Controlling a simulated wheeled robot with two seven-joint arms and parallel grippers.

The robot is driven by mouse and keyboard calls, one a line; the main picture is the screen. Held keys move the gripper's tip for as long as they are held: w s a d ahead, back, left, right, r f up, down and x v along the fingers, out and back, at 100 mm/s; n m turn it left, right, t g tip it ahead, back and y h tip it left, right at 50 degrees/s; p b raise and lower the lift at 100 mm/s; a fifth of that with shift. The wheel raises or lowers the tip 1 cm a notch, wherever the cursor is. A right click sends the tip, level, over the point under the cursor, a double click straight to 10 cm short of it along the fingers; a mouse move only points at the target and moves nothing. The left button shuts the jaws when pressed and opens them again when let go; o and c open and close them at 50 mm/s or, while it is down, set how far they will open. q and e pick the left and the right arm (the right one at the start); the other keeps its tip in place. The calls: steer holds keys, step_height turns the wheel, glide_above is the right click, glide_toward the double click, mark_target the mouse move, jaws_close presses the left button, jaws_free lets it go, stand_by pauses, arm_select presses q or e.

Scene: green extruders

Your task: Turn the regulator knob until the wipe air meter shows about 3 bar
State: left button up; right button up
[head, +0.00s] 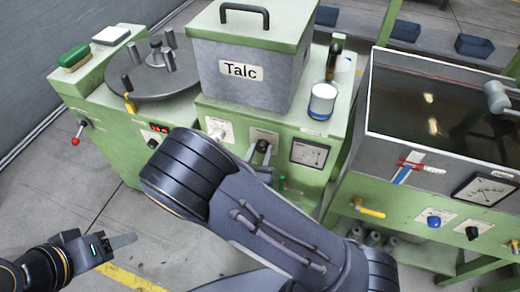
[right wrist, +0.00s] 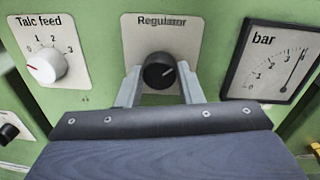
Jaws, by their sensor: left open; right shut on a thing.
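The black regulator knob (right wrist: 158,72) sits on a white plate labelled Regulator in the right wrist view; it also shows in the head view (head: 263,146). My right gripper (right wrist: 160,88) is shut on the knob, one finger on each side. A square meter marked bar (right wrist: 277,62) is to the right of the knob. Its needle points to the upper right, seemingly past the 3; the exact reading is hard to tell. The meter also shows in the head view (head: 309,153). My left gripper (head: 122,241) is open and empty above the floor at lower left.
A white Talc feed knob (right wrist: 45,67) is left of the regulator. Above the panel stand a grey Talc box (head: 250,60) and a white-and-blue cup (head: 322,101). A water tank (head: 440,110) with its own gauge (head: 485,189) is at right. Floor is free at lower left.

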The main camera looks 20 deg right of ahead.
steer(key=n+p, duration=0.3)
steer(key=n, duration=0.1)
steer(key=shift+r, duration=0.2)
steer(key=shift+f+n+p, duration=0.1)
steer(key=shift+n+p, duration=0.95)
steer(key=shift+n, duration=0.45)
steer(key=o, duration=1)
steer(key=shift+a, duration=0.1)
steer(key=v, duration=0.7)
steer(key=shift+s+a+b, duration=0.25)
steer(key=shift+s+b, duration=0.05)
steer(key=shift+b, duration=0.05)
